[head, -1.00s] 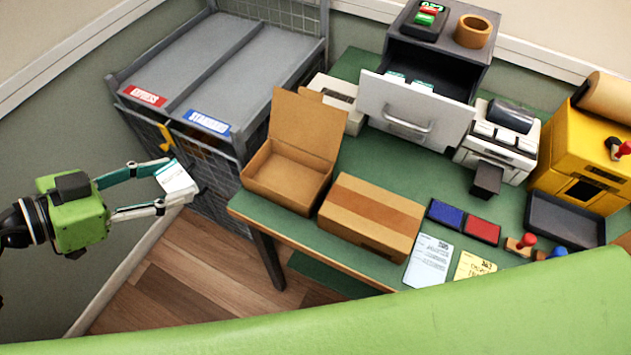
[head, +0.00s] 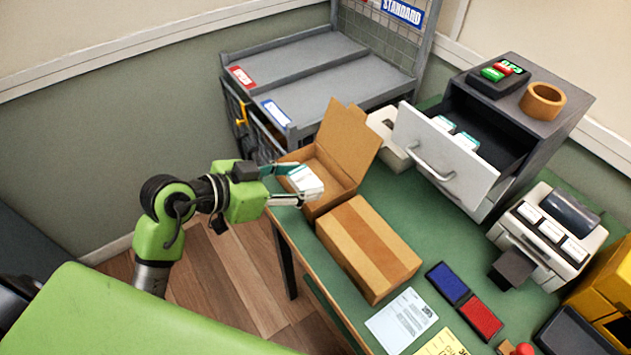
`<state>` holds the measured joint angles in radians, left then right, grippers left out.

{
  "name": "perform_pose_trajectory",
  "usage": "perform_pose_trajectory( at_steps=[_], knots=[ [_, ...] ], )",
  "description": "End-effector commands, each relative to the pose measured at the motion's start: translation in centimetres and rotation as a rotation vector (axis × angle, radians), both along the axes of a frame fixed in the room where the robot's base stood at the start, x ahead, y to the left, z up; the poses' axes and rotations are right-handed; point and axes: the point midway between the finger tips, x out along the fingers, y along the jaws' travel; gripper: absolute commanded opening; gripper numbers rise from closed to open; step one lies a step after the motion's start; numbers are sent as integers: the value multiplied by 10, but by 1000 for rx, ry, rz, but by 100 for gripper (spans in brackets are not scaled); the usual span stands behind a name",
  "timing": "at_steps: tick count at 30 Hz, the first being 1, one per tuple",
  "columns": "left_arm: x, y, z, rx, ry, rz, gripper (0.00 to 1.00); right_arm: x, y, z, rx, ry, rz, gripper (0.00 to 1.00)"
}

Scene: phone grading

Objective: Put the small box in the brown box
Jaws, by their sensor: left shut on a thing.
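The small box (head: 305,181) is white with a teal edge. My left gripper (head: 301,184) is shut on it, its two fingers along the box's sides. The open brown box (head: 347,190) stands at the table's left edge with its lid flap (head: 349,140) up. In the picture the small box overlaps the near left part of the open box; whether it is above or in front of the opening is hard to tell. The open box's near side is partly hidden by the gripper. My right gripper is not in view.
A closed, taped brown carton (head: 370,248) lies right beside the open box. A grey cabinet has its drawer (head: 446,157) pulled out, with small boxes inside. A grey cart (head: 310,75) stands behind. Ink pads (head: 466,301) and a paper sheet (head: 402,319) lie nearer.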

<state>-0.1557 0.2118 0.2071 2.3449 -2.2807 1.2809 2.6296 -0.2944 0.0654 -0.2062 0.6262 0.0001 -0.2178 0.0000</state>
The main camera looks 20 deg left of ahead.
Motion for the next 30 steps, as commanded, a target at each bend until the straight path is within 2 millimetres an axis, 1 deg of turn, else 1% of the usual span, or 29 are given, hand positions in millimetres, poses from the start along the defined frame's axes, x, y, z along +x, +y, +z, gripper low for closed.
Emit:
perform_pose_trajectory(
  at_steps=[1,4,9,12,15,18,23,25,27,30],
  knots=[
    [12,0,-4,0,1,-1,27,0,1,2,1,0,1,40],
    [36,-1,-14,1,1,-1,27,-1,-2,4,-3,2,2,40],
    [72,-2,-30,1,1,-2,27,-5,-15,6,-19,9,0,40],
    [87,-2,-53,1,4,-1,27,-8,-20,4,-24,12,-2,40],
    [100,-2,-68,0,1,-2,27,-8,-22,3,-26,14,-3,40],
    [108,-3,-78,1,1,-2,27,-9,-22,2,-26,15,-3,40],
    [115,-3,-85,0,-1,-1,27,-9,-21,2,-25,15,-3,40],
    [119,-3,-92,1,1,-1,27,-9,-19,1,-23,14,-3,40],
    [117,-3,-105,0,5,-2,27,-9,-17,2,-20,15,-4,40],
    [118,-3,-116,1,3,-2,27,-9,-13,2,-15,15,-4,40]
  ],
)
